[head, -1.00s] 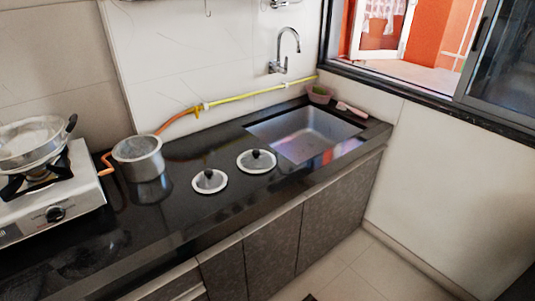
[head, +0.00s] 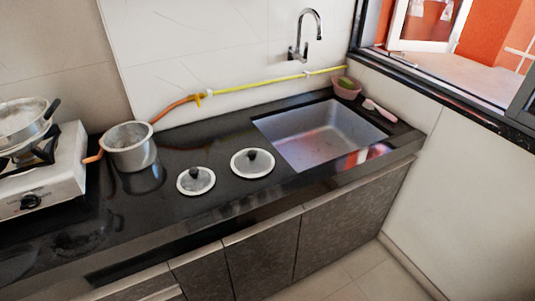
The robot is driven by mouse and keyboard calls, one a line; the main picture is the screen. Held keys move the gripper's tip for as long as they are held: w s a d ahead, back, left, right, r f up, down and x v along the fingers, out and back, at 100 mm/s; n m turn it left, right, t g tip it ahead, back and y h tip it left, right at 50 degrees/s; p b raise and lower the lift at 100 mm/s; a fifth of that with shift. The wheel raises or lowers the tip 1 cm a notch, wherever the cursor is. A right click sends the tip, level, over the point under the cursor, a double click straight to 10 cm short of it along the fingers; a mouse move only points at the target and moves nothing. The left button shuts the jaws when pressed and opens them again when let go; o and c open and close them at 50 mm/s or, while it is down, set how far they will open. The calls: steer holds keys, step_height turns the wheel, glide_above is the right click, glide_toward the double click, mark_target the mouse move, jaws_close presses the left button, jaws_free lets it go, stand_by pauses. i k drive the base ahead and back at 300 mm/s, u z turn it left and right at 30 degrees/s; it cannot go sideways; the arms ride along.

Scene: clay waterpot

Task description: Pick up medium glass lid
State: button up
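Two round glass lids with pale rims and dark knobs lie flat on the black counter in the head view. The larger-looking glass lid (head: 264,170) is on the right, close to the sink. The smaller-looking glass lid (head: 184,186) is to its left and a little nearer the counter's front edge. I cannot tell for certain which one is the medium lid. The two lids lie apart from each other. My gripper is not in view.
A metal pot (head: 134,150) stands left of the lids, beside the stove (head: 62,175) with a pan (head: 20,118) on it. The sink (head: 345,148) is on the right. A yellow and orange hose (head: 240,88) runs along the wall. Bare counter surrounds the lids.

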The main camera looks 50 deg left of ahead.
mark_target(253, 163)
steer(key=u, duration=0.2)
steer(key=i, duration=0.6)
steer(key=z, duration=0.95)
steer(key=k, duration=0.2)
steer(key=u, duration=2.85)
steer(key=k, duration=0.5)
steer(key=z, duration=0.65)
